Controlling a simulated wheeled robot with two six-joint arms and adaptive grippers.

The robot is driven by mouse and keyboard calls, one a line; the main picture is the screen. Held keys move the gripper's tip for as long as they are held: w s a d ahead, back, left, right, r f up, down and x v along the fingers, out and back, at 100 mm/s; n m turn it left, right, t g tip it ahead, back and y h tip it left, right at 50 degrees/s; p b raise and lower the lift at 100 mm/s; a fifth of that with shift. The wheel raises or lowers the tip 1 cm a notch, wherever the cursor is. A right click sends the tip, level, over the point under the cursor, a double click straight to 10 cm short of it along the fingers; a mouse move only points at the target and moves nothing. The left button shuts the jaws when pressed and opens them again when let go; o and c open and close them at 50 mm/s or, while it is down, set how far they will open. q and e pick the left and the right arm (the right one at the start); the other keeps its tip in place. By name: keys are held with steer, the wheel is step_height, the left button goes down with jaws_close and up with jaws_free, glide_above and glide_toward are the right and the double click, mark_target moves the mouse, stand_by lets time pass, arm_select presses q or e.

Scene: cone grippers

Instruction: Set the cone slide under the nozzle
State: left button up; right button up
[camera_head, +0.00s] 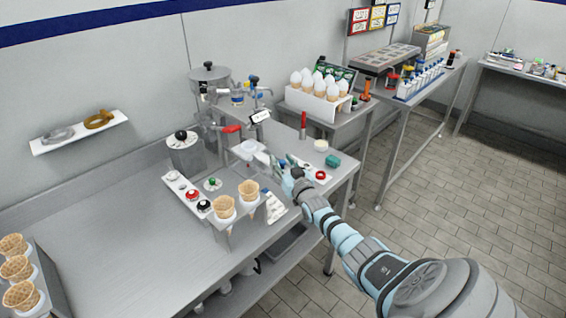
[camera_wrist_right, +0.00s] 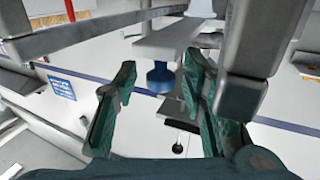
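The dispensing machine with a metal hopper (camera_head: 210,75) stands at the back of the steel counter. A pale plate with a white round piece (camera_head: 249,146), which looks like the cone slide, lies below its front. The nozzle is too small to make out surely. My right gripper (camera_head: 281,163) is just right of this plate; whether they touch I cannot tell. In the right wrist view the teal fingers (camera_wrist_right: 157,85) stand apart, with a blue knob (camera_wrist_right: 160,76) visible beyond the gap and nothing clearly gripped. My left gripper is not in view.
Two waffle cones stand in a holder (camera_head: 232,226) at the counter's front. More cones (camera_head: 18,270) stand at the lower left. A panel with coloured knobs (camera_head: 190,193) lies left of the plate. A red upright post (camera_head: 303,125) and green block (camera_head: 332,160) are near my right gripper.

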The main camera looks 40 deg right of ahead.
steer(key=v, duration=0.7)
steer(key=shift+s, duration=0.25)
steer(key=shift+a, duration=0.1)
steer(key=shift+c, duration=0.2)
